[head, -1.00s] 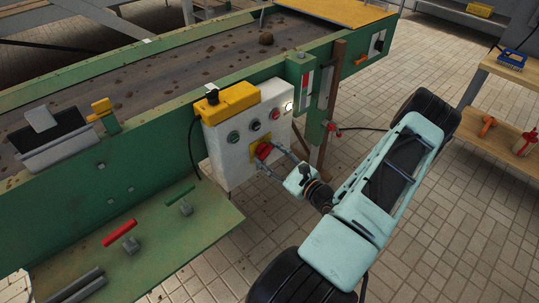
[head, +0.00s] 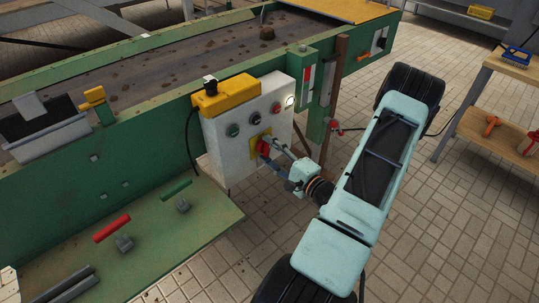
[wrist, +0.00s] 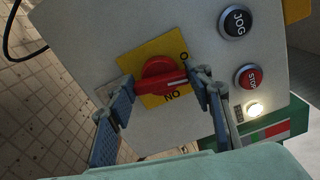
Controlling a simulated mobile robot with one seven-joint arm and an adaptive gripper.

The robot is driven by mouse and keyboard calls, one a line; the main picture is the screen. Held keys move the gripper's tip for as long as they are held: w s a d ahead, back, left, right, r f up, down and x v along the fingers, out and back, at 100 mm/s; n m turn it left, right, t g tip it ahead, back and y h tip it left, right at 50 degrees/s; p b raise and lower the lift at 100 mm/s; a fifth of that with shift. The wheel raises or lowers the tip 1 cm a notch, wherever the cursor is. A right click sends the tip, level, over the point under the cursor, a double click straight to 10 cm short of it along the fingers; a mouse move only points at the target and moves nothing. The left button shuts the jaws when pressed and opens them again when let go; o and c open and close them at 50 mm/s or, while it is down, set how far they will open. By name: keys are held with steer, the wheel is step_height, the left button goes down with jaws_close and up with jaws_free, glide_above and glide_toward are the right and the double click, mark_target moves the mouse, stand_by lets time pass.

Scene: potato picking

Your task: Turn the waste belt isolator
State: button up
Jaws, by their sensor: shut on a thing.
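The waste belt isolator is a red rotary knob (head: 263,147) on a yellow plate, low on the front of a white control box (head: 227,155). In the wrist view the red knob (wrist: 158,72) has a raised handle pointing right, between an "O" mark and the word "ON" on the yellow plate (wrist: 131,62). My gripper (wrist: 160,85) is shut on the knob, with one blue-padded finger at its left and one at its right. The right finger covers part of the plate's edge. In the head view my gripper (head: 266,150) reaches the box from the right.
JOG (wrist: 236,22) and STOP (wrist: 249,77) buttons and a lit lamp (wrist: 255,109) sit beside the isolator. A yellow housing (head: 226,95) tops the box. The green conveyor (head: 140,140) runs behind. A wooden bench (head: 500,100) stands at right. Tiled floor lies open below.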

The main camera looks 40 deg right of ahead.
steer(key=shift+f+n+b, duration=0.1)
steer(key=shift+n+b, duration=0.6)
steer(key=shift+n, duration=0.4)
steer(key=o, duration=1.2)
steer(key=shift+c, duration=0.2)
